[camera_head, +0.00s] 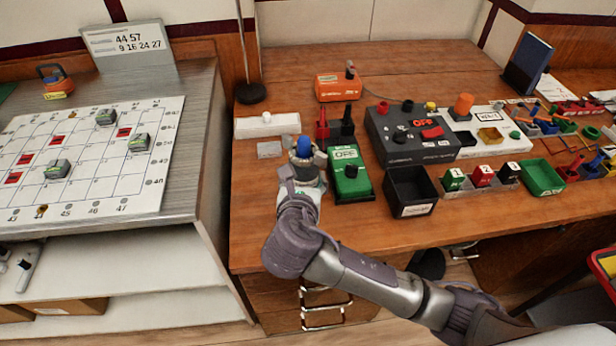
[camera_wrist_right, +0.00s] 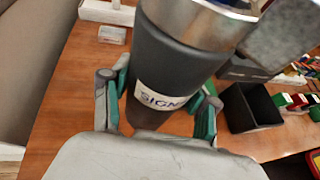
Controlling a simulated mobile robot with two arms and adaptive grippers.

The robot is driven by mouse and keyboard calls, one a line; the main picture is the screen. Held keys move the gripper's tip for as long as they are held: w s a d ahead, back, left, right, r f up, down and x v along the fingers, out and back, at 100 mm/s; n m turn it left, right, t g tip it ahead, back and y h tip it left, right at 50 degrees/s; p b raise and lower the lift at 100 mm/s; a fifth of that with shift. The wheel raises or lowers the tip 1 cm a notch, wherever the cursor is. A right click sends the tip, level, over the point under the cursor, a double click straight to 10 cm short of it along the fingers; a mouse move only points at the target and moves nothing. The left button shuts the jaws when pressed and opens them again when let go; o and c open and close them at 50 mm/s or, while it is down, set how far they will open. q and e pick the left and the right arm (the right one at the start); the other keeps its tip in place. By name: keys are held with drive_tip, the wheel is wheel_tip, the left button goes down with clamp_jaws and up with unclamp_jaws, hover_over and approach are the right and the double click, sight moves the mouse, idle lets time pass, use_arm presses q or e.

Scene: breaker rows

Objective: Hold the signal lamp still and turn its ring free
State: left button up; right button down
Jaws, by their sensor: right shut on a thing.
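The signal lamp has a blue top (camera_head: 304,145) in the head view. In the right wrist view its dark grey body (camera_wrist_right: 172,62) carries a white label that reads "SIGN", partly cut off. A shiny metal ring (camera_wrist_right: 215,8) goes around its upper part, cut by the picture's top edge. My right gripper (camera_head: 305,167) is shut on the lamp's body below the ring, with its green-padded fingers (camera_wrist_right: 165,98) on either side. The lamp looks upright; I cannot tell whether its base rests on the table. My left gripper is not in view.
A green box marked OFF (camera_head: 349,178) stands close to the right of the lamp, with a black bin (camera_head: 410,190) beyond. Red and black upright parts (camera_head: 334,125) stand just behind. A white strip (camera_head: 266,125) lies behind left. The wooden table's front left (camera_head: 250,215) is clear.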

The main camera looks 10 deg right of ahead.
drive_tip(key=shift+w+a+f+b, duration=0.25)
drive_tip(key=shift+w+a+f, duration=0.35)
drive_tip(key=shift+a+f, duration=0.4)
drive_tip(key=shift+w+a+f+b, duration=0.3)
drive_tip(key=shift+w+a+f, duration=0.3)
drive_tip(key=shift+a+f, duration=0.45)
drive_tip(key=shift+w+a+f+b, duration=0.25)
drive_tip(key=shift+w+a+f, duration=0.35)
drive_tip(key=shift+a+f, duration=0.4)
drive_tip(key=shift+p, duration=0.6)
drive_tip(key=shift+f, duration=0.1)
drive_tip(key=shift+f, duration=0.15)
idle(1.1)
